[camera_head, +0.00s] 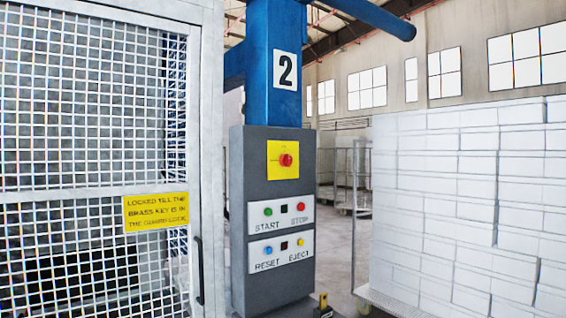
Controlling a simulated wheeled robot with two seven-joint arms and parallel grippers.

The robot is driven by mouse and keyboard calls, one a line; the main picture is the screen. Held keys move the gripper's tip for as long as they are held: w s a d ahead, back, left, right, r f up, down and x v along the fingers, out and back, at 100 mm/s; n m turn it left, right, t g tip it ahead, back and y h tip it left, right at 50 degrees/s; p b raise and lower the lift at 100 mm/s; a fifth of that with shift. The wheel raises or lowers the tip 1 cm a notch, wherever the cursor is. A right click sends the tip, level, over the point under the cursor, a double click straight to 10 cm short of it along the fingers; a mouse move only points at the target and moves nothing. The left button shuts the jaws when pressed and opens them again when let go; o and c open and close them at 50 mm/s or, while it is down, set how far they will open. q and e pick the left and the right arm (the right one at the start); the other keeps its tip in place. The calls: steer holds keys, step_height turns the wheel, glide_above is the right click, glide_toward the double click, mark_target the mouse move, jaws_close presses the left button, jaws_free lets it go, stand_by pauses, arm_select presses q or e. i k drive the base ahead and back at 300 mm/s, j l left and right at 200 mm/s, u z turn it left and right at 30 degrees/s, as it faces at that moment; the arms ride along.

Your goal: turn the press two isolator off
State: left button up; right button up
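The press two isolator (286,160) is a red rotary knob on a yellow square plate. It sits in the upper part of a dark grey control box (240,225) on a blue column (270,70). A white plate with a black number 2 (285,70) is on the column above the box. The knob's exact setting is too small to tell. Below it are a green START button (268,211), a red STOP button (300,206), a blue RESET button (268,250) and a yellow EJECT button (301,243). Neither of my grippers is clearly in view.
A mesh guard gate (75,110) with a dark handle (199,270) and a yellow sign (156,211) about the brass key fills the left. Stacked white foam blocks (460,200) stand at the right. Open floor (338,285) shows between box and stack.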

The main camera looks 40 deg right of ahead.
mark_target(285, 160)
steer(key=i+l, duration=0.1)
steer(key=l, duration=0.3)
steer(key=i+l, duration=0.1)
steer(key=l, duration=0.3)
steer(key=i+l, duration=0.1)
steer(key=l, duration=0.35)
steer(key=i+l, duration=0.15)
steer(key=l, duration=0.25)
steer(key=i+l, duration=0.1)
steer(key=l, duration=0.3)
